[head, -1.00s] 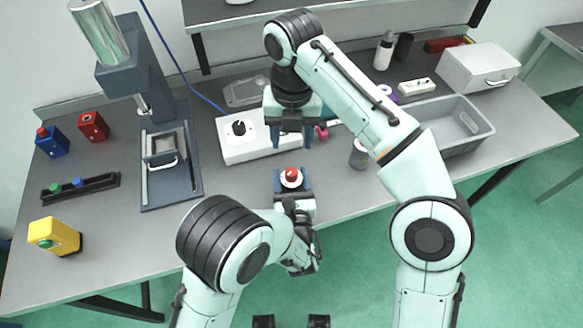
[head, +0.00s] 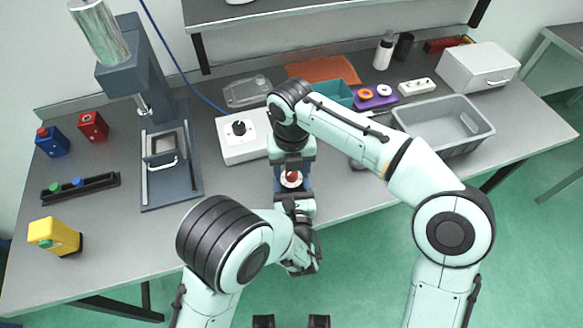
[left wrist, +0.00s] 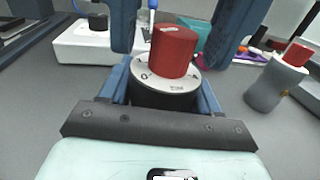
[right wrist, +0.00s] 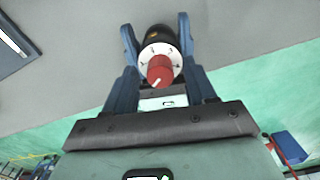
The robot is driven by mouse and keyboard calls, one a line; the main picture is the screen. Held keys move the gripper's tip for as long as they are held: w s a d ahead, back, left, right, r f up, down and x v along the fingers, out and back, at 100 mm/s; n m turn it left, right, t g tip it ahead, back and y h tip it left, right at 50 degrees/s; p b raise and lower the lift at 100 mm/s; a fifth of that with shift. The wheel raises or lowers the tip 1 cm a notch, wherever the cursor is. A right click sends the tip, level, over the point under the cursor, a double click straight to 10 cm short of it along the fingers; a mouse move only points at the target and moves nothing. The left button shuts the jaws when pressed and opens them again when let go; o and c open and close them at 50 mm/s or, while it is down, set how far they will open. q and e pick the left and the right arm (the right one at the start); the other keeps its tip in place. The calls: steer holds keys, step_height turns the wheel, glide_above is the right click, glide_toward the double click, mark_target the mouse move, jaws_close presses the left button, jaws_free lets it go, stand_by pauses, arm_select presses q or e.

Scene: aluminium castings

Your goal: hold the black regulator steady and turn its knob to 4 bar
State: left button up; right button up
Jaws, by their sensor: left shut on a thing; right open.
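The black regulator (left wrist: 165,98) has a white dial ring (left wrist: 168,80) and a red knob (left wrist: 174,50) with a white mark on top. My left gripper (left wrist: 163,88) is shut on the regulator's body, which it holds upright near the bench's front edge. In the head view the red knob (head: 292,176) shows below my right gripper (head: 291,168). That gripper is open, with its fingers pointing down on either side of the knob. In the right wrist view the knob (right wrist: 160,70) lies between the fingers, with a gap each side. The dial's numbers are too small to read surely.
A white box with a black dial (head: 240,137) stands behind on the bench. A grey regulator with a red knob (left wrist: 278,82) stands to the right, mostly hidden by my right arm in the head view. A grey bin (head: 452,128) and a press (head: 165,150) stand farther off.

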steer(key=shift+f, duration=0.2)
steer(key=shift+c, duration=0.3)
jaws_close()
